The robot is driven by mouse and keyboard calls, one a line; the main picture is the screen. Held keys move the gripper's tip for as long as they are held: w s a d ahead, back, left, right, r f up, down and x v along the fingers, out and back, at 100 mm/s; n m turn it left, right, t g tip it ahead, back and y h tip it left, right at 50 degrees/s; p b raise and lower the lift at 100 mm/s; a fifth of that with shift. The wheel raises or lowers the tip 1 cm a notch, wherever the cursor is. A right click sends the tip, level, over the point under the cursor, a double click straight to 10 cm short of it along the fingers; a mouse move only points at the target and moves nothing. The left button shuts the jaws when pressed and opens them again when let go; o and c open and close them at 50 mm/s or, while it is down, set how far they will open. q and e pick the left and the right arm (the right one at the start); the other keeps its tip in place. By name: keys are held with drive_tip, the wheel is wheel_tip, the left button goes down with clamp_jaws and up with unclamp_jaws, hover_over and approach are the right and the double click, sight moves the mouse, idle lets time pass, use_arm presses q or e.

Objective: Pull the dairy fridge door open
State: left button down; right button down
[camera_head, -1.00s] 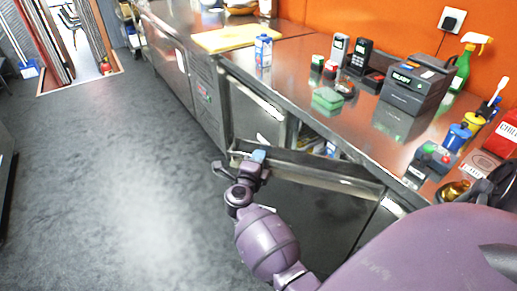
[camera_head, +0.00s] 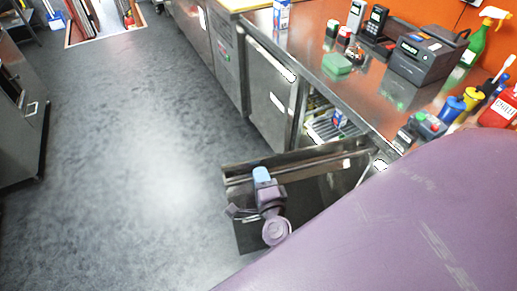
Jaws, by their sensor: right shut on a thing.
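The dairy fridge door (camera_head: 310,176) stands open below the steel counter. It sticks out into the aisle, with its long top edge facing me. The fridge interior (camera_head: 330,127) shows behind it, with a wire shelf and a small blue and white carton. My right gripper (camera_head: 251,190) is shut on the door near its free left end. My left gripper is not in view.
A steel cabinet (camera_head: 22,120) stands on the left. The grey floor (camera_head: 130,150) between is clear.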

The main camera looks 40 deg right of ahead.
use_arm(q)
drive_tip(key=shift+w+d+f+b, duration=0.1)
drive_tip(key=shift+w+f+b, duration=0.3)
drive_tip(key=shift+b, duration=0.4)
use_arm(e)
drive_tip(key=s+a+n+t+y, duration=0.1)
drive_tip(key=s+n+y, duration=0.3)
drive_tip(key=s, duration=0.9)
drive_tip(key=shift+a+y, duration=0.5)
drive_tip(key=shift+y, duration=0.7)
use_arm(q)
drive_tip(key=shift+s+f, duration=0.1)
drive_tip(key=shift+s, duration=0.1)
use_arm(e)
drive_tip(key=c, duration=1.1)
unclamp_jaws()
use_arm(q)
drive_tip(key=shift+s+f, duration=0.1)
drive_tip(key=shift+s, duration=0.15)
